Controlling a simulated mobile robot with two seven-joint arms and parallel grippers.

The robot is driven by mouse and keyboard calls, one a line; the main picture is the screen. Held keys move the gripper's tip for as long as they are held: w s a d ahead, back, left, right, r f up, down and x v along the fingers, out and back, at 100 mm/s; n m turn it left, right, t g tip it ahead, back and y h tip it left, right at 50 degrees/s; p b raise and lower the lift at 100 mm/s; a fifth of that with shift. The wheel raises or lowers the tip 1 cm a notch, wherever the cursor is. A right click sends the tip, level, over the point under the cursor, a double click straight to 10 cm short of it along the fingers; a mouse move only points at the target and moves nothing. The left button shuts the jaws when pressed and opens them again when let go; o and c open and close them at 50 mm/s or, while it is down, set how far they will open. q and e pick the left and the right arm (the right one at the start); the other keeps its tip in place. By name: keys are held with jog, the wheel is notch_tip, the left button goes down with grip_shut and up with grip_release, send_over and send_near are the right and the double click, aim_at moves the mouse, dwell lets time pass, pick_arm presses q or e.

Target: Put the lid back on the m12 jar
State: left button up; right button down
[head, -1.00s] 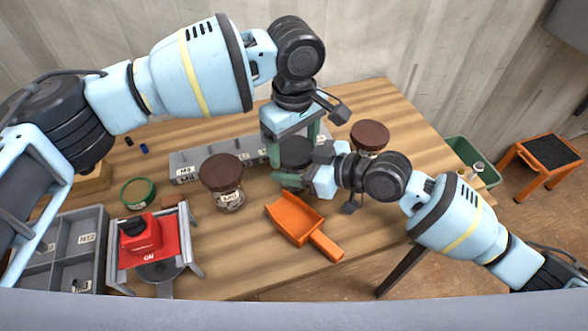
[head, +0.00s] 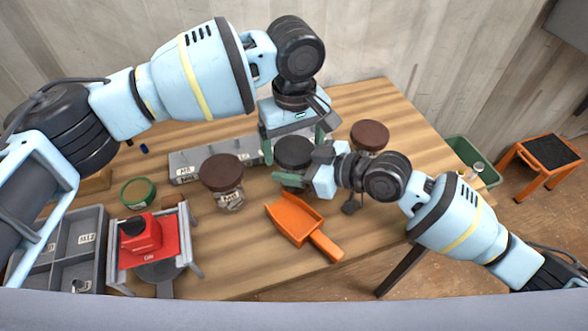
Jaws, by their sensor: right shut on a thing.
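A jar with a dark, nearly black lid (head: 293,152) stands on the table in the middle of the head view. The lid sits over its mouth; I cannot tell how tightly. Its body is mostly hidden by my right gripper, and no label shows, so I cannot confirm it is m12. My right gripper (head: 299,173) is shut on this jar from the front right. My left gripper (head: 293,146) points down over the lid from behind, its green fingers apart on either side of it. Nothing is visibly held between them.
Brown-lidded jars stand left (head: 223,172) and right (head: 370,135). An orange scoop (head: 296,222) lies in front. A grey bin row (head: 190,165) is behind. A green round piece (head: 138,192), a red device (head: 140,240) and a grey divided tray (head: 96,225) are left.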

pick_arm(q)
jog(key=shift+o, duration=0.6)
jog(key=shift+r, duration=0.1)
jog(key=shift+r, duration=2.15)
jog(key=shift+c, duration=0.3)
jog(key=shift+r+n, duration=1.7)
jog(key=shift+r, duration=0.05)
jog(key=shift+f, duration=0.15)
jog(key=shift+f, duration=3.9)
